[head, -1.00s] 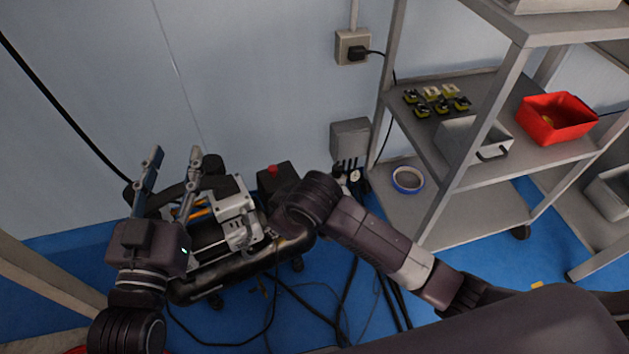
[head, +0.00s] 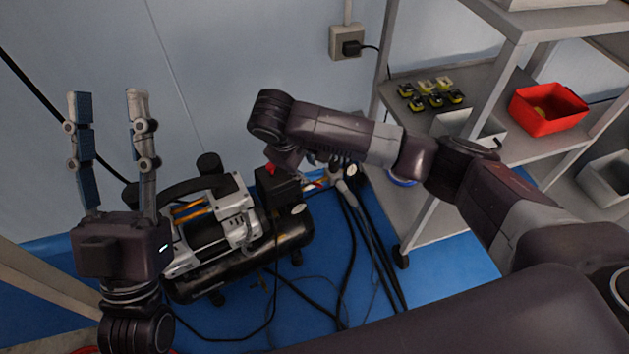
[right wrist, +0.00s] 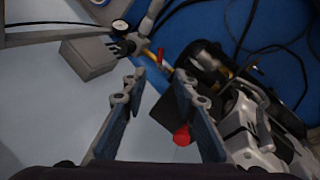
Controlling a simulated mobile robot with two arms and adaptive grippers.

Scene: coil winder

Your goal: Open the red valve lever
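The red valve lever (head: 318,184) is a small, thin red handle beside a brass fitting, right of the compressor. In the right wrist view the lever (right wrist: 161,56) lies just beyond my right gripper (right wrist: 158,82), roughly in line with the gap between its fingertips. The right gripper is open and empty, with no visible contact with the lever. In the head view its fingers are hidden by my arm. My left gripper (head: 108,95) is open and empty, pointing up in front of the wall, left of the compressor.
The compressor (head: 285,245) with a red knob (head: 271,169) stands on the blue floor. A grey wall box (right wrist: 88,58) is beside the piping. Hoses (head: 350,245) trail across the floor. A metal shelf (head: 440,225) with a red bin (head: 548,108) stands at right.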

